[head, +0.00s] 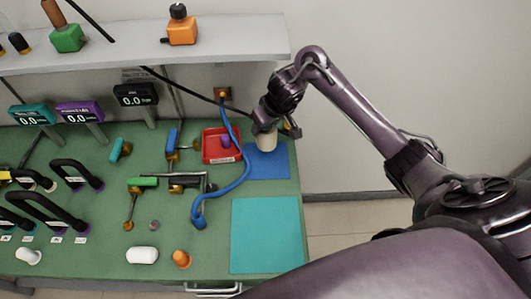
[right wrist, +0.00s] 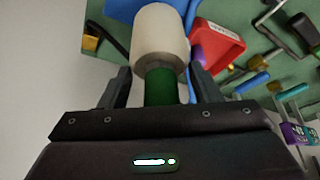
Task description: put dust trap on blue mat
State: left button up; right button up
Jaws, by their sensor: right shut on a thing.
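My right gripper (head: 277,131) is over the far right of the green bench. It is shut on a cream cylinder with a green end, which I take as the dust trap (head: 265,141). In the right wrist view the dust trap (right wrist: 161,40) sits between the two dark fingers, its green part nearest the palm and its cream part pointing away. The blue mat (head: 266,164) lies just below it, partly hidden behind the cylinder. I cannot tell whether the cylinder touches the mat. My left gripper is not in view.
A red tray (head: 208,148) with a purple piece stands left of the blue mat. A blue hose (head: 240,168) runs along the mat's left side. A teal mat (head: 266,235) lies nearer and is clear. A grey shelf (head: 120,48) hangs over the back.

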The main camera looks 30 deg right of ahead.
aim_at(266, 142)
notch_tip(266, 142, down, 4)
jog(key=shift+f, duration=0.1)
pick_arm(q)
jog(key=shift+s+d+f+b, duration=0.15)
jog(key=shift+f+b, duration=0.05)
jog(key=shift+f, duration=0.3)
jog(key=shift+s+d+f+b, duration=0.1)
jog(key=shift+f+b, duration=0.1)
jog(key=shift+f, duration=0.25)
pick_arm(e)
jog(key=shift+f, duration=1.85)
jog(key=shift+f, duration=0.1)
jog(key=o, duration=1.5)
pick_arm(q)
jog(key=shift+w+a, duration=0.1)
